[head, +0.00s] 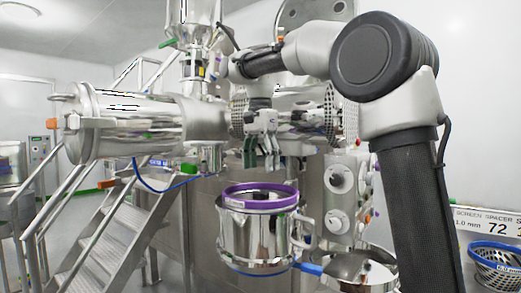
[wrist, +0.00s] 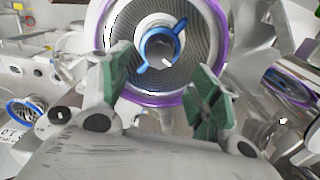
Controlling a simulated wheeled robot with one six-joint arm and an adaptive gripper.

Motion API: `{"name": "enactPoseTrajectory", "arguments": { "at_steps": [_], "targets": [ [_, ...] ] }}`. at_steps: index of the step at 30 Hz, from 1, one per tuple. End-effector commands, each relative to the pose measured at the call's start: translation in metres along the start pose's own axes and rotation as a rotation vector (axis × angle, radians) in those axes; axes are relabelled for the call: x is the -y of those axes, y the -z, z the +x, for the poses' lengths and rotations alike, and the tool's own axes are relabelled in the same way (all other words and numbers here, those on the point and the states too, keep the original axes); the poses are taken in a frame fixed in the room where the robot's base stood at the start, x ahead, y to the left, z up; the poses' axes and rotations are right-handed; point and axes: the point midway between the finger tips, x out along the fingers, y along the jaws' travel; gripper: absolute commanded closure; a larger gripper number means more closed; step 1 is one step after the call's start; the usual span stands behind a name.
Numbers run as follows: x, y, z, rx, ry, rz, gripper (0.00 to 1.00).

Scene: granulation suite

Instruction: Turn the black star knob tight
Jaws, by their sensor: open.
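My gripper (head: 260,160) hangs from the arm in the middle of the head view, above and apart from a steel vessel. In the wrist view my gripper (wrist: 158,65) shows two green-padded fingers spread apart with nothing between them.
The steel vessel with a purple rim (head: 260,187) stands below my gripper. A horizontal steel cylinder (head: 140,125) and metal stairs (head: 115,225) are at left. A panel with round fittings (head: 340,180) stands right of the vessel. A blue-rimmed basket (head: 495,255) is at lower right.

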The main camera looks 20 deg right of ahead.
Motion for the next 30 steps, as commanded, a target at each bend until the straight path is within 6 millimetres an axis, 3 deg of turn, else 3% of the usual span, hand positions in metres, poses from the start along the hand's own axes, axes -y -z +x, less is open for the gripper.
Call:
{"name": "enactPoseTrajectory", "arguments": {
  "at_steps": [3,9,22,26,30],
  "targets": [
    [0.001,0.000,-0.023,-0.001,0.003,0.000,0.38],
    [0.000,0.000,-0.044,0.000,0.000,0.000,0.38],
    [-0.008,0.002,-0.046,-0.002,0.008,-0.019,0.38],
    [-0.045,0.009,-0.037,-0.018,0.048,-0.127,0.38],
    [-0.118,0.015,-0.006,-0.070,0.118,-0.346,0.38]
  ]
}}
